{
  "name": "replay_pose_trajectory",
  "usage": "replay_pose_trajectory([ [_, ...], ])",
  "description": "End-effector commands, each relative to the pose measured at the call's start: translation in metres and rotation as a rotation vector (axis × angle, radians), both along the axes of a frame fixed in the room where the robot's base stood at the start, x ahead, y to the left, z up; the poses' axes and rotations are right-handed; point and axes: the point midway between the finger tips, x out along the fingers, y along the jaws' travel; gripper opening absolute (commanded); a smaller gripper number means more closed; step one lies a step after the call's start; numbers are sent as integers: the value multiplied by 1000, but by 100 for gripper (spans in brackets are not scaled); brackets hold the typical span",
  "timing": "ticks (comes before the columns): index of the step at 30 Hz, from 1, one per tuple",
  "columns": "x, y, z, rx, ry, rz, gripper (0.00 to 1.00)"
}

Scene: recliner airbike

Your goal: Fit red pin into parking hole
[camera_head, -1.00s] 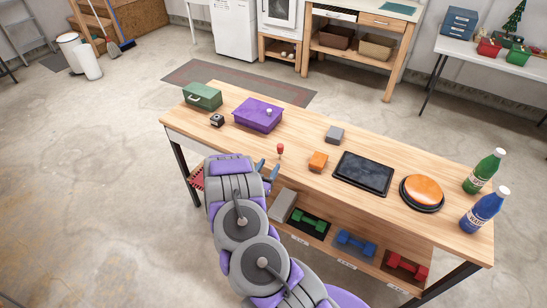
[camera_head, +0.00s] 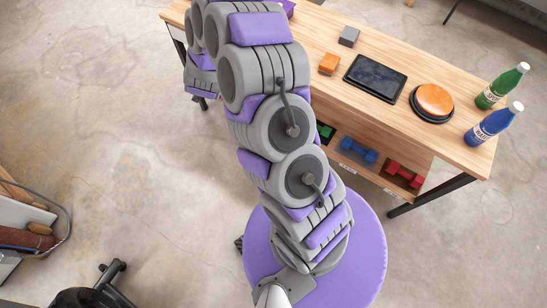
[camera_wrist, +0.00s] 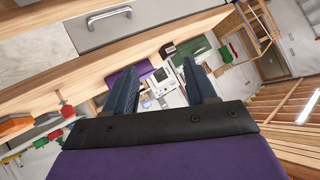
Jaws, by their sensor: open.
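My gripper (camera_wrist: 160,66) is open in the wrist view, with its two dark fingers apart and nothing seen held between them. It is tilted beside the wooden workbench. I cannot make out the red pin for sure in either current view; a small red spot at the left of the wrist view is too small to identify. The parking hole cannot be made out either. A purple box (camera_wrist: 143,68) shows beyond the fingers. In the head view my arm covers the left part of the bench, and my gripper is hidden there.
The workbench (camera_head: 449,142) carries an orange block (camera_head: 329,63), a grey block (camera_head: 349,37), a black tablet (camera_head: 375,77), an orange button (camera_head: 435,100), a green bottle (camera_head: 502,86) and a blue bottle (camera_head: 494,124). Dumbbells lie on its shelf.

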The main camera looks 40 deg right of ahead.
Motion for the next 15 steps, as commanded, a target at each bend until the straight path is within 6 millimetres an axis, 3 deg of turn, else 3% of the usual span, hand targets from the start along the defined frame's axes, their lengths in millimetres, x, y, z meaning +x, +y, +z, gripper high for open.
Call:
replay_pose_trajectory([
  [1, 1, 18, 18, 40, 12, 58, 56],
  [4, -9, 56, 43, 113, 65, 185, 56],
  [8, -36, 99, 75, 176, 151, 348, 56],
  [15, -118, 148, 127, 212, 344, 611, 56],
])
